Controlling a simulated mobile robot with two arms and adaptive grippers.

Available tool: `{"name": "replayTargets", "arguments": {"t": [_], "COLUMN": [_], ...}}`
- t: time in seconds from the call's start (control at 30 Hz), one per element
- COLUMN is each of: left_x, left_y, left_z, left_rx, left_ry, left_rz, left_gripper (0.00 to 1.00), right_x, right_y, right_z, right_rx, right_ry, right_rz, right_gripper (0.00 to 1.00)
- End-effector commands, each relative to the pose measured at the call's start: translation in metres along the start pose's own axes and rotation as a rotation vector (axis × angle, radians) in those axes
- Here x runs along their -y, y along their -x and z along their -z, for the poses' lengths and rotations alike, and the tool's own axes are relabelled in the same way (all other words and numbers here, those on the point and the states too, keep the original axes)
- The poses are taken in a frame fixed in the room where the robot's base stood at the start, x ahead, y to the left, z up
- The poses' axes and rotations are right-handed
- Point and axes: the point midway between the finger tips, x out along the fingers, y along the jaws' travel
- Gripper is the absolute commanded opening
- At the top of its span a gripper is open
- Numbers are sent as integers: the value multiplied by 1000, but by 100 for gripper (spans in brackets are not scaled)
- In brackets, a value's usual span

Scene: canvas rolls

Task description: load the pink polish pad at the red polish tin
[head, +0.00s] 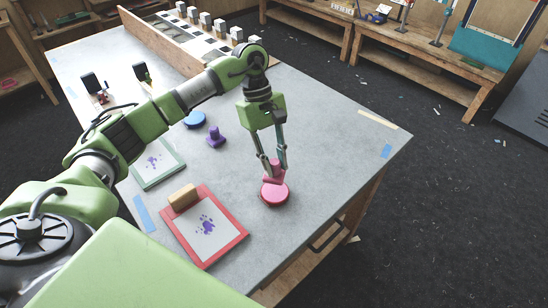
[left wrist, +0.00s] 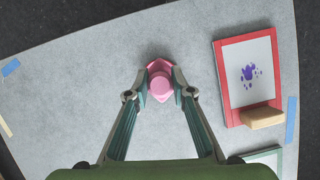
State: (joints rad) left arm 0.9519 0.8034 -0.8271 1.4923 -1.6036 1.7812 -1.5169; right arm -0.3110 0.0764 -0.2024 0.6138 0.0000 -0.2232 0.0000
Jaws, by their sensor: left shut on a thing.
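The pink polish pad (head: 271,178) is held upright by its narrow top between the fingers of my left gripper (head: 272,160). My right gripper is not in view.
A red-framed board (head: 233,245) with purple splotches and a tan block (head: 183,197) is left of the tin. A green-framed board (head: 174,176), a blue tin (head: 195,119) and a purple pad (head: 215,138) are farther back. The table (head: 340,140) is clear right of the tin.

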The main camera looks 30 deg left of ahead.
Motion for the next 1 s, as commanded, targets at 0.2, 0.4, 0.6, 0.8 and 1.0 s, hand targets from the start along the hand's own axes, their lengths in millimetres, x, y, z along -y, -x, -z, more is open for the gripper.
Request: {"name": "replayTargets", "arguments": {"t": [0.2,0.4,0.6,0.8,1.0], "left_x": [0,0,0,0,0], "left_y": [-7,-22,-42,-54,-55], "left_z": [6,12,20,25,26], "left_rx": [1,0,1,1,0], "left_ry": [19,18,16,16,15], "left_rz": [-8,-8,-7,-8,-8], "left_gripper": [5,5,5,5,5], "right_x": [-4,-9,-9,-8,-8], "right_y": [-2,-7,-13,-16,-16], "right_z": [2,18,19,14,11], "right_rx": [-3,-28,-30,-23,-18], "right_ry": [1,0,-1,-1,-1], "right_rz": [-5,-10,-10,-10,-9], "right_gripper": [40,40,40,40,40]}}
